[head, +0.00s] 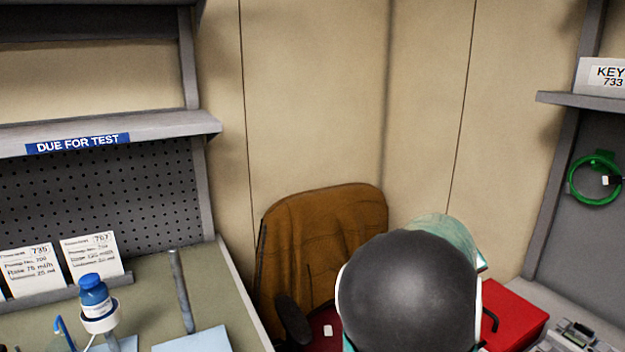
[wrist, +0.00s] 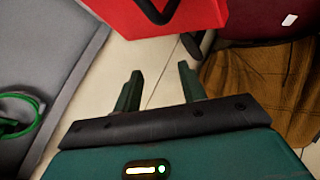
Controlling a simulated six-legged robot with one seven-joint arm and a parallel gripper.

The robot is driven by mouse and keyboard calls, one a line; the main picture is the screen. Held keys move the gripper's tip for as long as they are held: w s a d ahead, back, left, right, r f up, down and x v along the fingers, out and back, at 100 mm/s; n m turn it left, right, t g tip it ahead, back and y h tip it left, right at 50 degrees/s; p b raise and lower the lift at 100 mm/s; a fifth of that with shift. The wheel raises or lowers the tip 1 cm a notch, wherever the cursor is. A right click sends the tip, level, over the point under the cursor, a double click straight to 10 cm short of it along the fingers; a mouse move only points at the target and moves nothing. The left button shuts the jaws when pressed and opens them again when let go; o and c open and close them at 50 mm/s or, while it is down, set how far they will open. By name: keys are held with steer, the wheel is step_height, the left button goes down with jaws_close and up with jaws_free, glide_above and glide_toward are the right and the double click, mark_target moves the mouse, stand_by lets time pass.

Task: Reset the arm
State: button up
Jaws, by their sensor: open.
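My gripper (wrist: 161,88) shows in the wrist view with its two dark green fingers spread apart. Nothing is between them, and pale floor tiles show beyond. In the head view my arm, with a large dark round joint, fills the lower middle; the gripper's fingers cannot be made out there.
A red box (head: 512,312) with a black handle stands right of my arm. A chair with a brown cover (head: 320,235) is behind it. At left is a bench (head: 228,290) with a blue-capped bottle (head: 94,296) and cards. A green coil (head: 596,180) hangs at right.

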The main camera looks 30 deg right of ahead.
steer(key=w+a+r+n+t+y, duration=0.1)
steer(key=w+a+t+y, duration=0.2)
steer(key=a, duration=1.1)
steer(key=w+a+r+y, duration=0.1)
steer(key=w+a+y, duration=0.3)
steer(key=a, duration=1)
steer(key=s+a+r+n+y, duration=0.1)
steer(key=s+a, duration=0.4)
steer(key=a, duration=0.7)
steer(key=s+a+r+n+y, duration=0.1)
steer(key=s+a, duration=0.4)
steer(key=a, duration=0.7)
steer(key=shift+s+a+r+n+g, duration=0.2)
steer(key=shift+s+n+g, duration=0.15)
steer(key=shift+n, duration=0.45)
steer(key=shift+c, duration=0.5)
steer(key=shift+d, duration=0.15)
